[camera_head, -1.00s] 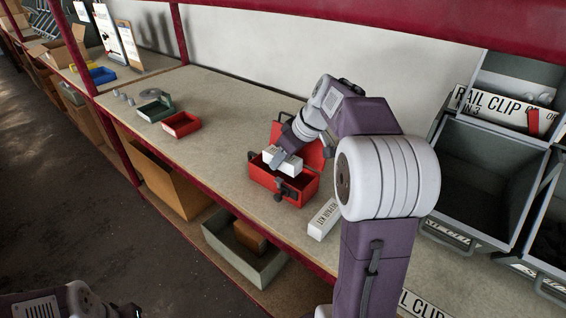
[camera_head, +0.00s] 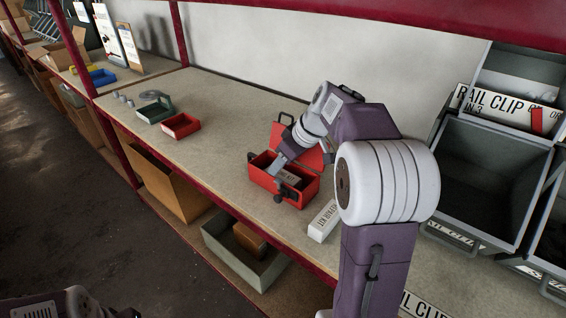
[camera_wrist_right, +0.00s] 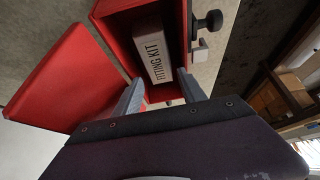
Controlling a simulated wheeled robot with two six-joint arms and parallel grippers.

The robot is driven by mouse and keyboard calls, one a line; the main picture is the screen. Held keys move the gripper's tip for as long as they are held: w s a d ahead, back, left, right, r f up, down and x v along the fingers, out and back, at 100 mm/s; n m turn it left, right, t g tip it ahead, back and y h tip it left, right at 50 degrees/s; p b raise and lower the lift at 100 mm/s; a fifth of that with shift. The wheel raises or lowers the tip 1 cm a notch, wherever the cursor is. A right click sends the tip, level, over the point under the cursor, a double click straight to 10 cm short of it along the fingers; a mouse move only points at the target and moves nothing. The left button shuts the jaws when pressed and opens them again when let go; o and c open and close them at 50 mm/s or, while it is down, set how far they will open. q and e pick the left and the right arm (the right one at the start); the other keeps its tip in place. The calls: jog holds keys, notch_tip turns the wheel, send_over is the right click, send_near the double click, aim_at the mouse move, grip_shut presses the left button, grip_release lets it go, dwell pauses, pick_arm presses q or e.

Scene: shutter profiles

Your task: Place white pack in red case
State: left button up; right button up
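The red case (camera_head: 297,192) stands on the bench with its lid open at the back. My right gripper (camera_head: 277,165) reaches down into the case mouth. In the wrist view the right gripper's fingers (camera_wrist_right: 160,78) stand apart at the pack's near end, with the tips not overlapping its sides. The case (camera_wrist_right: 122,22) and its lid (camera_wrist_right: 65,80) also show there. Only part of my left arm shows at the lower left; its fingers are out of view.
Another white labelled box (camera_head: 323,221) lies just right of the case, near the bench edge. A small red tray (camera_head: 181,126) and a green holder (camera_head: 155,108) stand farther left. Grey bins (camera_head: 490,165) stand at right. The bench between is clear.

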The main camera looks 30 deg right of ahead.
jog(key=shift+r, duration=0.35)
jog(key=shift+r+p, duration=0.8)
jog(key=shift+p, duration=0.15)
jog(key=p+v, duration=0.2)
jog(key=v, duration=0.9)
jog(key=shift+s+p, duration=0.25)
jog(key=shift+p, duration=0.1)
jog(key=shift+f, duration=0.1)
